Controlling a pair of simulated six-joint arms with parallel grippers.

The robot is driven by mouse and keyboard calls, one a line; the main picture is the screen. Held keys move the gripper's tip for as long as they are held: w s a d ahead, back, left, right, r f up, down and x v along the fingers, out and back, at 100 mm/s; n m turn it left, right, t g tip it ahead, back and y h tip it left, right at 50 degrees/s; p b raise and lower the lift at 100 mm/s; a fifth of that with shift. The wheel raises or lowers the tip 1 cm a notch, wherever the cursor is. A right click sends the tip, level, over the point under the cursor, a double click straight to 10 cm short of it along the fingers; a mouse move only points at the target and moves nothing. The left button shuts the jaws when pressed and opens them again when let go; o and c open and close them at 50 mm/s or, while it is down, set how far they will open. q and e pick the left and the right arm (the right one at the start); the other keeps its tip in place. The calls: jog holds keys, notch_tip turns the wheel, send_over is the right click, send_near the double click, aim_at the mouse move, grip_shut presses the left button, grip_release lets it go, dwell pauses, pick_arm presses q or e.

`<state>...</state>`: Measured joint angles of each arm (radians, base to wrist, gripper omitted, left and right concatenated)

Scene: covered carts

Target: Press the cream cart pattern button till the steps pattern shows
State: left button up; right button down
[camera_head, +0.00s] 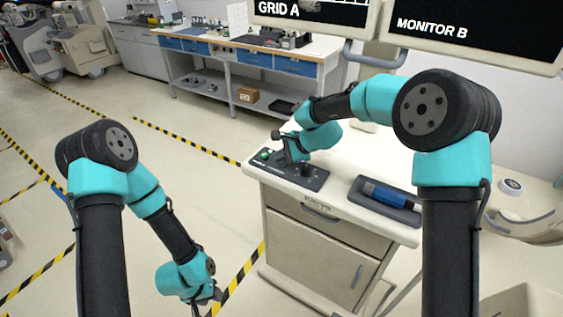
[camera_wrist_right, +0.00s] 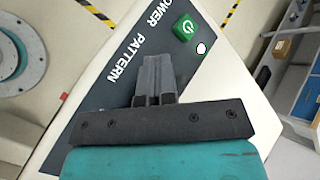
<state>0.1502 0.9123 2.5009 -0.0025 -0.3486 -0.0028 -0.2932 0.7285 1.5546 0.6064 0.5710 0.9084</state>
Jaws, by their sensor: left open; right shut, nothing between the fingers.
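The cream cart (camera_head: 330,220) has a dark control panel (camera_head: 318,182) on its top, also in the right wrist view (camera_wrist_right: 95,97). The panel carries a green power button (camera_head: 265,154), clear in the wrist view (camera_wrist_right: 186,28), and a "PATTERN" label (camera_wrist_right: 125,58). The pattern button itself is not visible; my right gripper (camera_wrist_right: 157,62) covers the panel beside that label. In the head view the right gripper (camera_head: 291,160) is shut and empty, low over the panel; contact cannot be told. My left gripper (camera_head: 213,297) is open and empty, low over the floor.
A blue cylinder lies in a dark tray (camera_head: 410,214) on the cart. A workbench (camera_head: 225,42) stands behind.

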aim_at(282, 163)
jog(key=shift+r, duration=0.75)
jog(key=shift+r, duration=2.5)
